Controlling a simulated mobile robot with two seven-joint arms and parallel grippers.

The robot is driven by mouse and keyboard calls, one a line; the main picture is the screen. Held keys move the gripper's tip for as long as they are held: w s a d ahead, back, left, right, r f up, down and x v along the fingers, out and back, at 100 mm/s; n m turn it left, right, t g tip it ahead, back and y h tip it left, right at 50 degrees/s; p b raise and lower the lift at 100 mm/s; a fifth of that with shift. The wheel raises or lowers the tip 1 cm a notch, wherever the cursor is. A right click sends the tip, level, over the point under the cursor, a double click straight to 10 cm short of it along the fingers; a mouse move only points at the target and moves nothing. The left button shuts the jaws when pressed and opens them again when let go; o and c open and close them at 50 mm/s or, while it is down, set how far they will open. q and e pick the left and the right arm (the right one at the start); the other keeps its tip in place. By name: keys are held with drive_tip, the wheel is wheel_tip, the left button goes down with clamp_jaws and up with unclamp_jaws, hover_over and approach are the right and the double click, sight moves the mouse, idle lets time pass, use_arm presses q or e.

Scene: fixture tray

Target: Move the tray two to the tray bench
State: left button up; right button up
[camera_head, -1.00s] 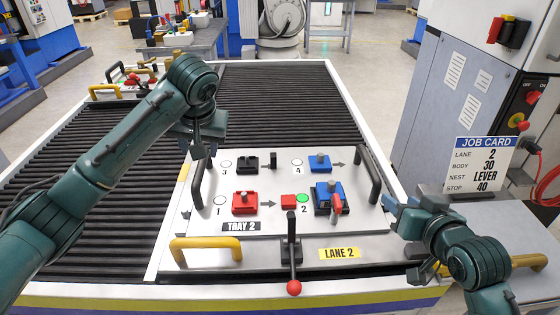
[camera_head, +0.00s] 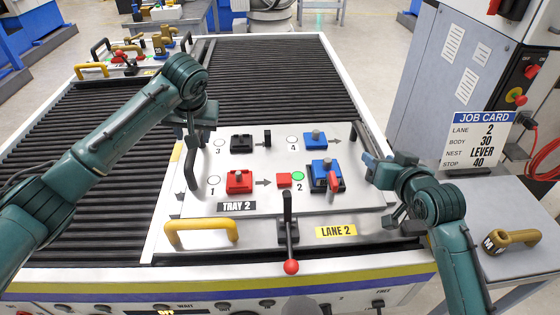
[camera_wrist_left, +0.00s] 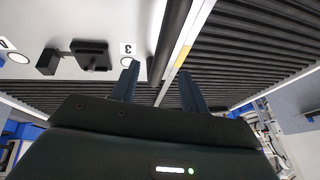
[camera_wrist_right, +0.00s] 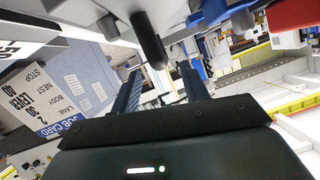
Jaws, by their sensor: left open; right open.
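Tray 2 (camera_head: 270,205) is a pale plate on the roller bed, labelled TRAY 2, with a black handle at each end. It carries red, blue and black blocks. My left gripper (camera_head: 190,138) is open at the left handle (camera_head: 190,167); in the left wrist view that bar (camera_wrist_left: 172,40) runs between the open fingers. My right gripper (camera_head: 380,188) is open beside the right handle (camera_head: 362,140). In the right wrist view the handle's dark end (camera_wrist_right: 149,40) lies just beyond the fingertips. I cannot tell which surface is the tray bench.
A LANE 2 plate with a yellow handle (camera_head: 200,232) and a red-knobbed lever (camera_head: 290,266) lies in front. Another loaded tray stands back left. The rollers behind tray 2 are clear.

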sight(368, 151)
use_arm(q)
drive_tip(key=x, duration=0.7)
use_arm(e)
drive_tip(key=x, duration=0.7)
use_arm(q)
clamp_jaws()
use_arm(e)
clamp_jaws()
idle(0.4)
